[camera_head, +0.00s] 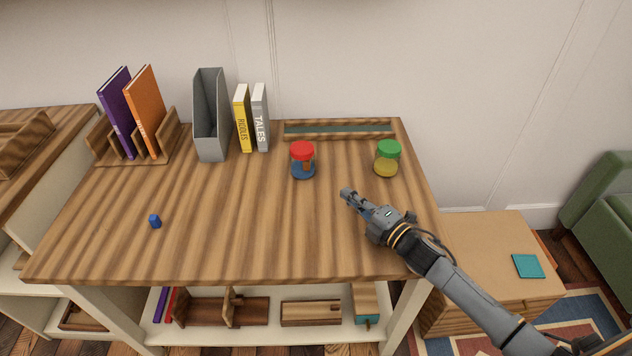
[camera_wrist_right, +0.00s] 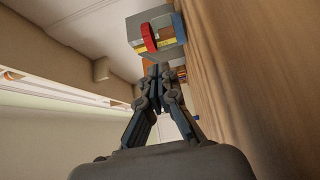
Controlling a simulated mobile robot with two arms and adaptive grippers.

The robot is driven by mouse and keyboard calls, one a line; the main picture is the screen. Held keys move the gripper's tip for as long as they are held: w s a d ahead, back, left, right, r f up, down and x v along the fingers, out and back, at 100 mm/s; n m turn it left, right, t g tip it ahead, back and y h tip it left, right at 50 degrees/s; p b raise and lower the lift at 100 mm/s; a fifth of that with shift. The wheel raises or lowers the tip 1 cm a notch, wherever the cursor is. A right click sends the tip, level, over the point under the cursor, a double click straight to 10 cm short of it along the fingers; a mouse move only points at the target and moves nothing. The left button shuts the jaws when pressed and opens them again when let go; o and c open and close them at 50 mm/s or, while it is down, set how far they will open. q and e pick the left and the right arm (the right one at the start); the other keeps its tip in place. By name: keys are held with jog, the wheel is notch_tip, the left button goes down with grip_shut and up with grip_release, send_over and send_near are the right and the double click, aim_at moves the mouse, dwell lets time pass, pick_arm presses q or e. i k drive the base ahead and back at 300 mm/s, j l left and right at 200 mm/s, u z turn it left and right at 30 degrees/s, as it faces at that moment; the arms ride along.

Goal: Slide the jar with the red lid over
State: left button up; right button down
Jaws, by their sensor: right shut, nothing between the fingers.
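The jar with the red lid (camera_head: 303,163) stands upright on the wooden tabletop, right of the books. It is clear, with blue contents low down. In the right wrist view its red lid (camera_wrist_right: 149,37) and blue part show ahead of the fingertips. My right gripper (camera_head: 346,194) is shut and empty, low over the table, to the right of the jar and nearer the front edge, apart from it. Its closed fingers also show in the right wrist view (camera_wrist_right: 157,72). My left gripper is not in view.
A jar with a green lid (camera_head: 387,160) stands to the right. A shallow wooden tray (camera_head: 340,135) lies behind both jars. Books (camera_head: 261,118) and a grey file holder (camera_head: 209,115) stand to the left. A small blue object (camera_head: 155,221) lies front left.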

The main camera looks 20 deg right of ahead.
aim_at(302, 171)
jog(key=j+z, duration=0.2)
jog(key=j, duration=0.25)
jog(key=k+j+z, duration=0.15)
jog(key=j, duration=0.3)
jog(key=j+z, duration=0.2)
jog(key=j, duration=0.25)
jog(key=i+j, duration=0.1)
jog(key=i, duration=0.3)
jog(key=i+l, duration=0.2)
jog(key=i, duration=0.1)
